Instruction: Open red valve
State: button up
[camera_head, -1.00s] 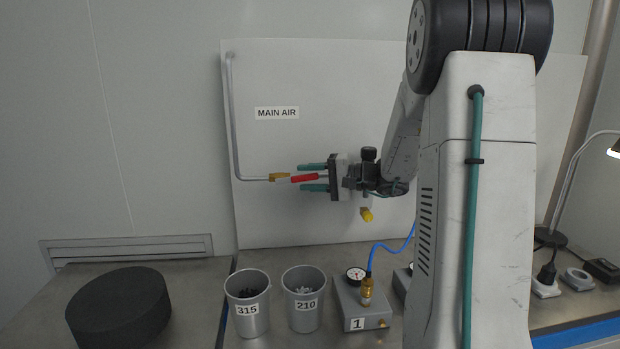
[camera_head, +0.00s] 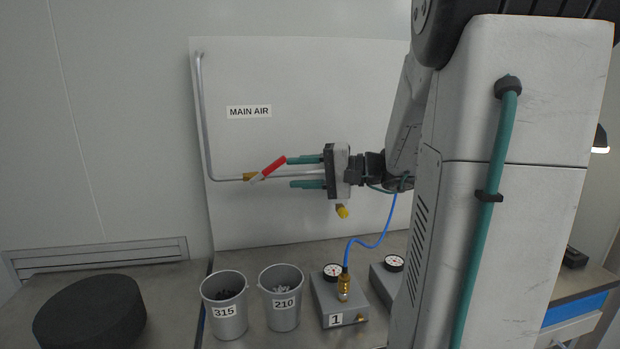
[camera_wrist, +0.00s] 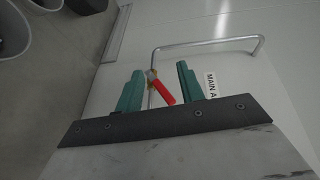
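The red valve handle (camera_head: 272,167) sits on the brass valve body (camera_head: 250,177) in the grey pipe, below the MAIN AIR label. The handle slants up to the right, at an angle to the pipe. My gripper (camera_head: 289,172) is open, its two green fingers above and below the pipe, just right of the valve. The handle's free end is close to the upper fingertip; I cannot tell if they touch.
Two grey cups labelled 315 (camera_head: 225,306) and 210 (camera_head: 281,299) stand on the bench below. A box marked 1 (camera_head: 335,304) with a gauge and blue hose is to their right. A dark round block (camera_head: 90,313) lies at left.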

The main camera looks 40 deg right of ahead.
jog(key=shift+s+a+r, duration=0.1)
jog(key=shift+s+a, duration=0.15)
jog(key=shift+s, duration=0.5)
jog(key=shift+s+a+r, duration=0.1)
jog(key=shift+s+a, duration=0.2)
jog(key=shift+s, duration=0.45)
jog(key=shift+s+a, duration=0.25)
jog(key=shift+s, duration=0.5)
